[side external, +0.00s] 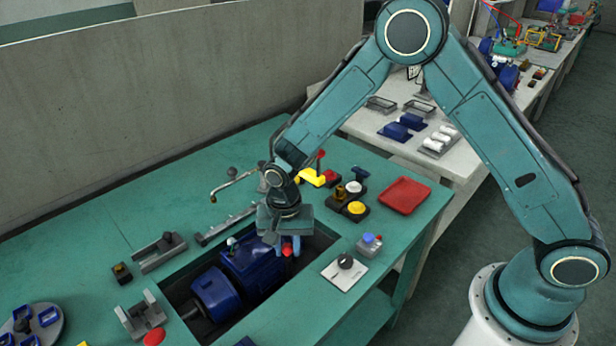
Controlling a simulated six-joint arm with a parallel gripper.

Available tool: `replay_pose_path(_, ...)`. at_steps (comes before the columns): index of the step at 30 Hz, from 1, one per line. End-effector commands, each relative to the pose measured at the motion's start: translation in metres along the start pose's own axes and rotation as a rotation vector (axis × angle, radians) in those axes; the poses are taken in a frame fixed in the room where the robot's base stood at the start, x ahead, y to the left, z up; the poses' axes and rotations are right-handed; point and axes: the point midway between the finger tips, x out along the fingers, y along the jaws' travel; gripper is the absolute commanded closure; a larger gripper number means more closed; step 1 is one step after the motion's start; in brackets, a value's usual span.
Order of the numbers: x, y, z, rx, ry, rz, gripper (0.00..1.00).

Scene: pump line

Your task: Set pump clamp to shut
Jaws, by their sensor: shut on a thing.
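A blue pump (217,296) lies in a dark rectangular recess in the green bench. My gripper (289,249) points down over the right end of the pump. Its fingers are closed around a small red part (287,252), which seems to be the handle of the pump clamp. The gripper body hides most of the clamp, so I cannot tell its angle. A lever with a pale knob (231,242) stands at the pump's upper left.
A white plate with a black knob (345,262) and a small box with blue and red tops (369,244) sit right of the recess. Buttons (355,208), a yellow-handled part (312,177) and a red tray (404,195) stand behind.

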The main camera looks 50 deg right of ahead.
Motion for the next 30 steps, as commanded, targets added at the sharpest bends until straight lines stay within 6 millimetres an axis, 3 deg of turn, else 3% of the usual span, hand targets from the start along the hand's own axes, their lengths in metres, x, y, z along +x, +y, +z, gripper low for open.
replay_pose_path(5, -0.001, -0.004, -0.004, 0.003, 0.011, -0.015, 1.0)
replay_pose_path(6, -0.001, -0.005, -0.004, 0.003, 0.011, -0.016, 0.74)
replay_pose_path(9, -0.001, -0.005, -0.004, 0.003, 0.011, -0.016, 0.54)
replay_pose_path(22, -0.004, -0.003, -0.003, 0.002, 0.007, -0.011, 0.54)
replay_pose_path(30, -0.025, -0.003, -0.003, 0.002, 0.008, -0.012, 0.54)
